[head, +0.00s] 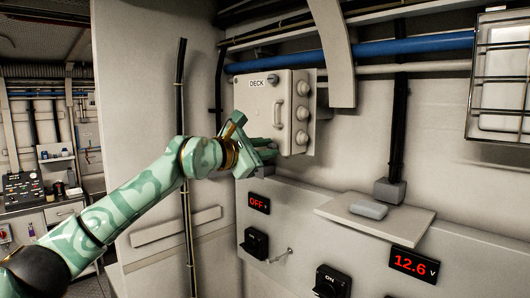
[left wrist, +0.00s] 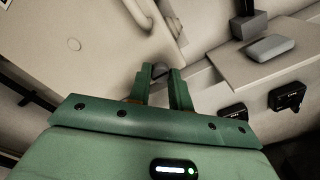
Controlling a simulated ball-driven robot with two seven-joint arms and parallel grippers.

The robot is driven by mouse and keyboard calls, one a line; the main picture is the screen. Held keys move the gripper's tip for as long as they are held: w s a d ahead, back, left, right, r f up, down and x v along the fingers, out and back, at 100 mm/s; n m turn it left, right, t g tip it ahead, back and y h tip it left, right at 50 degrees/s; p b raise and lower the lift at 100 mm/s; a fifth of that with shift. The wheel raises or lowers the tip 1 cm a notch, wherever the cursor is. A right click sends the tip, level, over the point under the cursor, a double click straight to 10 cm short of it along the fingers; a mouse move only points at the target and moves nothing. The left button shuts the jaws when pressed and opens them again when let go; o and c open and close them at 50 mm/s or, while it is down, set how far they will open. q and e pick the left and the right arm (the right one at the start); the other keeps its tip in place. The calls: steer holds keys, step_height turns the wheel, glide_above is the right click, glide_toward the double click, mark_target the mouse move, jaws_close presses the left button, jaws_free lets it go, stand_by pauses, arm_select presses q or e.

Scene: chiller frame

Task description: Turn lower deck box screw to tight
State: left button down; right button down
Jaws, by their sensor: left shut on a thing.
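The deck box (head: 262,105) is a pale grey wall box with a "DECK" label and rounded grips down its right side. Its upper screw (head: 273,79) shows near the top edge. My left gripper (head: 268,150) reaches the lower part of the box's front. In the left wrist view my left gripper's green fingers (left wrist: 160,82) are close together on a small grey thing between their tips, the lower deck box screw (left wrist: 159,71), mostly hidden. How far it is turned cannot be seen. My right gripper is not in view.
Below the box is a grey panel with a red "OFF" display (head: 259,203), black knobs (head: 256,243) and a "12.6 V" display (head: 414,264). A small shelf (head: 402,222) holds a grey block (head: 368,210). A blue pipe (head: 400,47) runs above.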

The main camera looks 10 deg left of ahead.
arm_select(q)
steer(key=shift+f, duration=0.15)
stand_by(0.3)
steer(key=c, duration=1.3)
jaws_free()
steer(key=b+v, duration=0.5)
steer(key=v, duration=1.1)
steer(key=shift+s+b, duration=0.15)
steer(key=shift+b, duration=0.2)
